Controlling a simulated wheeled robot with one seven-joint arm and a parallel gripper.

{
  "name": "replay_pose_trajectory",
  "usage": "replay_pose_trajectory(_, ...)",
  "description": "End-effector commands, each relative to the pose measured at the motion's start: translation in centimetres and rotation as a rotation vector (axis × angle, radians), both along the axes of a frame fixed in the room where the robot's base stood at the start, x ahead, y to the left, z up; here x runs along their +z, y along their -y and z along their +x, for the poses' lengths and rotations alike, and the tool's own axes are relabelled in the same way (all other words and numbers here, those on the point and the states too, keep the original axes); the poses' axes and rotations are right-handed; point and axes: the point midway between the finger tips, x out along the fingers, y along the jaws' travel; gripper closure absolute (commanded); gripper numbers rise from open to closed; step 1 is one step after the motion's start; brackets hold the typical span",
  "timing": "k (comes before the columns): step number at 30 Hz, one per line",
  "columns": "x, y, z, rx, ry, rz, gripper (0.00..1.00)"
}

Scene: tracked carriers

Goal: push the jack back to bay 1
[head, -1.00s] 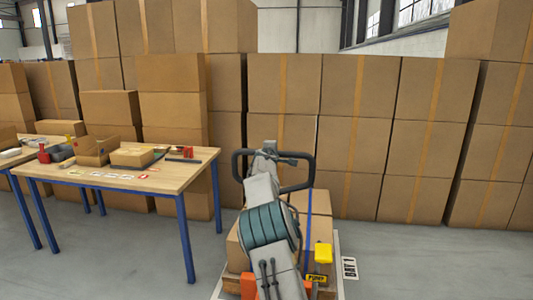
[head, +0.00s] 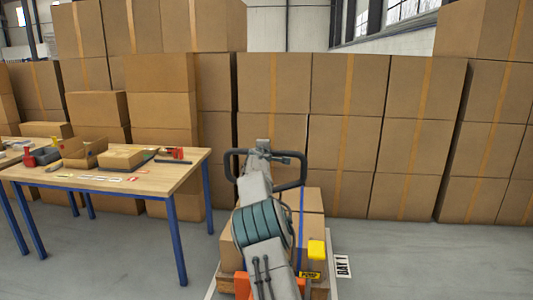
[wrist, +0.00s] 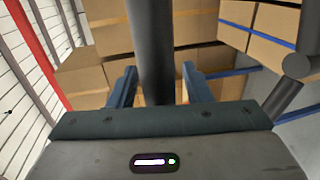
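The jack has a black loop handle (head: 305,172) and an orange body (head: 242,285), partly hidden behind my arm. It carries several cardboard boxes (head: 312,226) with a blue strap and a yellow part (head: 317,250) in front. My gripper (head: 264,152) is at the top bar of the handle. In the wrist view the dark handle bar (wrist: 156,45) runs between the two fingers of my gripper (wrist: 160,85), which close about it; the exact contact is hard to see. The bay 1 label (head: 343,266) lies on the floor just right of the jack, beside a pale floor line.
A wooden table (head: 170,180) with blue legs stands to the left, with boxes and tools on it. A wall of stacked cardboard boxes (head: 345,140) closes off the far side. The grey floor (head: 420,265) on the right is clear.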

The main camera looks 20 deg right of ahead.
Motion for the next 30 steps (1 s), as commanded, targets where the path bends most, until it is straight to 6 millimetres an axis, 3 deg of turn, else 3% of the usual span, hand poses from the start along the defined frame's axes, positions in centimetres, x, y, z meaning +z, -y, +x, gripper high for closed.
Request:
replay_pose_trajectory(8,0.0,-0.9,-1.0,0.002,0.0,-0.002,0.55)
replay_pose_trajectory(30,2.2,-6.2,-10.4,0.0,0.002,0.001,0.55)
